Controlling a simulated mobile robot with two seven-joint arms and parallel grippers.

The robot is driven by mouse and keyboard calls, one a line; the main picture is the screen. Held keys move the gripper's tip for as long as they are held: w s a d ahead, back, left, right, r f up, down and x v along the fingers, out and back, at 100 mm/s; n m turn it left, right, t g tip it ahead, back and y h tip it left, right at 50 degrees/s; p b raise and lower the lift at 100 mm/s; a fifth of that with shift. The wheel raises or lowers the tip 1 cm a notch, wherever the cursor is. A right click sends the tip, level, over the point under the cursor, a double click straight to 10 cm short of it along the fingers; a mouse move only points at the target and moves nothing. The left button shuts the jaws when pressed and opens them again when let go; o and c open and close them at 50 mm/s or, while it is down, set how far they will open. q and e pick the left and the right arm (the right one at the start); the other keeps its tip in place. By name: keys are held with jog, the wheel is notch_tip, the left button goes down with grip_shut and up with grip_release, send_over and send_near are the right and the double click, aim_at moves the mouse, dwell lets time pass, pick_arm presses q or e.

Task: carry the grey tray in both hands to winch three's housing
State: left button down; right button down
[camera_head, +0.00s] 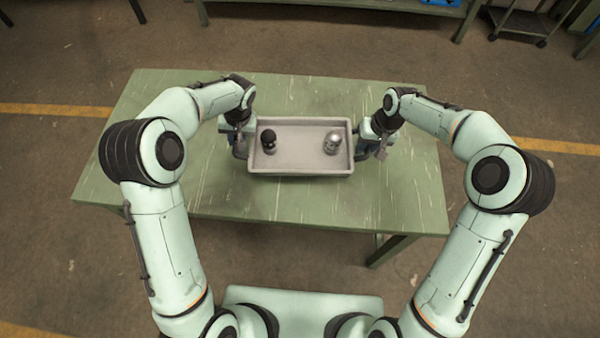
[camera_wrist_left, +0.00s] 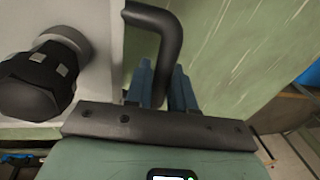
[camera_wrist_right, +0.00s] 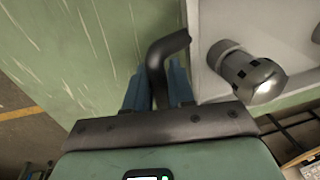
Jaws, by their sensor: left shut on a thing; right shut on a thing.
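The grey tray (camera_head: 301,165) is at the middle of the green table in the head view, between my two grippers. A black knobbed part (camera_head: 269,141) stands in its left side and a silver one (camera_head: 332,143) in its right side. My left gripper (camera_head: 240,146) is shut on the tray's left handle, a dark bent bar (camera_wrist_left: 165,45). My right gripper (camera_head: 371,147) is shut on the right handle, a like bar (camera_wrist_right: 160,60). Whether the tray touches the table or hangs just above it, I cannot tell. No winch housing can be made out.
The green table (camera_head: 330,205) is bare around the tray, with free room on both sides and in front. Another green bench (camera_head: 375,6) stands at the far top edge. A dark wheeled cart (camera_head: 520,25) is at the top right. The brown floor between is clear.

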pick_arm(q)
jog(key=shift+w+a, duration=0.1)
jog(key=shift+w, duration=0.05)
pick_arm(e)
jog(key=shift+w+r, duration=0.1)
jog(key=shift+w, duration=0.05)
